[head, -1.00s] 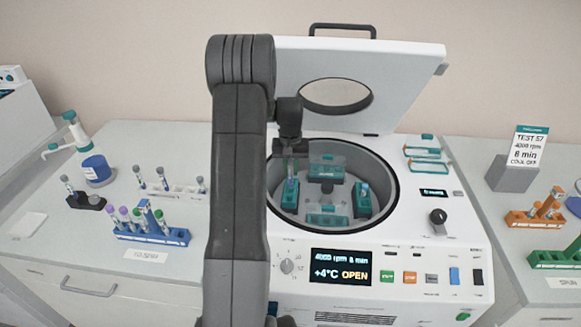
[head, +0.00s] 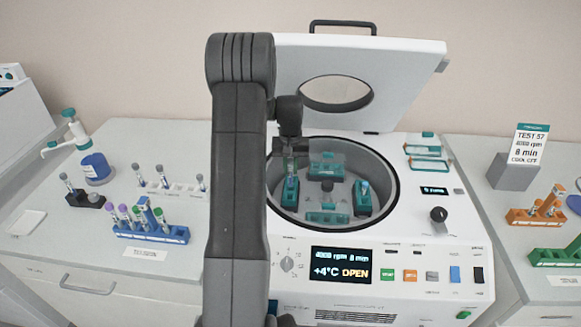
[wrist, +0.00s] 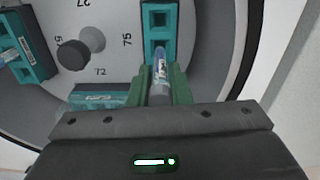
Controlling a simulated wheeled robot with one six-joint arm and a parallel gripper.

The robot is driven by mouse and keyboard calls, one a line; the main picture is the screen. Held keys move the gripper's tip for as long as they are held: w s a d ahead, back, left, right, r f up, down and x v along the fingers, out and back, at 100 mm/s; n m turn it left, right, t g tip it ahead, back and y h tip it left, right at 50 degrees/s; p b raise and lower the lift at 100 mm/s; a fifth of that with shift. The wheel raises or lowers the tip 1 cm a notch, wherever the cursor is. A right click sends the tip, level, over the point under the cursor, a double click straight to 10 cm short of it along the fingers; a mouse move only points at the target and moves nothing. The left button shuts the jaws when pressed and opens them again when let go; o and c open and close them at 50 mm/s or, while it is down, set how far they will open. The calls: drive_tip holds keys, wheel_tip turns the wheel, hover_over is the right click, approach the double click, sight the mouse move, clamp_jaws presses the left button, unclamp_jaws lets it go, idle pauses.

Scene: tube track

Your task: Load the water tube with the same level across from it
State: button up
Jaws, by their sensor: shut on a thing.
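The centrifuge (head: 440,255) stands open, with teal buckets around its rotor. My gripper (head: 291,160) is over the left bucket (head: 291,198). In the wrist view my gripper's green fingers (wrist: 160,88) are shut on a clear water tube (wrist: 160,70). The tube is at the near hole of that bucket (wrist: 159,18); I cannot tell how deep it sits. Across the rotor, the right bucket (head: 362,203) holds a tube with a blue top (head: 364,187). That tube also shows in the wrist view (wrist: 11,55). Liquid levels are too small to read.
The raised lid (head: 400,75) stands behind the bowl. On the right are an orange rack (head: 525,217), a green rack (head: 553,257) and a sign (head: 528,145).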

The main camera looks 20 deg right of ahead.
sight(291, 186)
drive_tip(key=shift+f+b, duration=0.35)
drive_tip(key=shift+f, duration=0.1)
drive_tip(key=shift+f, duration=0.35)
drive_tip(key=shift+f+b, duration=0.1)
drive_tip(key=shift+b, duration=0.2)
idle(0.3)
drive_tip(key=shift+f+b, duration=1.05)
drive_tip(key=shift+f, duration=0.5)
drive_tip(key=shift+f, duration=0.1)
drive_tip(key=o, duration=0.8)
